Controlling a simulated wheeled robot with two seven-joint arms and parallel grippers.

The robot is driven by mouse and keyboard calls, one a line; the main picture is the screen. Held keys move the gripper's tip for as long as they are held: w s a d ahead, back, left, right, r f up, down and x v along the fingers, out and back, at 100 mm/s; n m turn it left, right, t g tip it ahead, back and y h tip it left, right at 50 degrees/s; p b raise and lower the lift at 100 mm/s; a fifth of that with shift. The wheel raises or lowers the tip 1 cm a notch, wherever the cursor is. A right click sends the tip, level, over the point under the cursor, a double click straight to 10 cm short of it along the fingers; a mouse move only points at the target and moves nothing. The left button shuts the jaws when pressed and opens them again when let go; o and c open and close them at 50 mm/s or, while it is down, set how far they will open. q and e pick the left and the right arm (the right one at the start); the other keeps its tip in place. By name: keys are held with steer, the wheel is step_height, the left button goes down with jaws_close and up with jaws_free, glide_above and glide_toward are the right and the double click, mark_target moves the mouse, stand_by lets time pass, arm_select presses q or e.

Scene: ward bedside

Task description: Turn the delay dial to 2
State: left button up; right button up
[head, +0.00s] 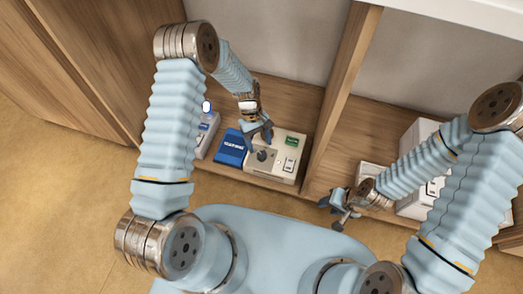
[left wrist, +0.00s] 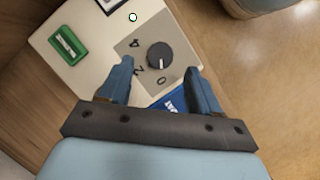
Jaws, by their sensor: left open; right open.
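The delay dial (left wrist: 160,57) is a dark round knob on a grey panel of a cream box (head: 288,146). Marks 4, 2 and 0 show around it in the left wrist view. I cannot tell for sure which mark it points to. In the head view the dial (head: 262,156) is just below my left gripper (head: 259,133). In the left wrist view my left gripper (left wrist: 159,66) is open, with its fingertips on either side of the dial; contact cannot be told. My right gripper (head: 340,204) is open and empty near the right compartment's front edge.
The box has a green switch (left wrist: 69,44) and a white switch plate (head: 290,165). A blue box (head: 231,148) stands close on its left, with a white device (head: 207,136) further left. A wooden divider (head: 336,95) rises on the right. White boxes (head: 418,135) stand beyond it.

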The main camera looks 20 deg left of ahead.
mark_target(262, 154)
arm_select(q)
steer(key=shift+x, duration=2.25)
steer(key=c, duration=1)
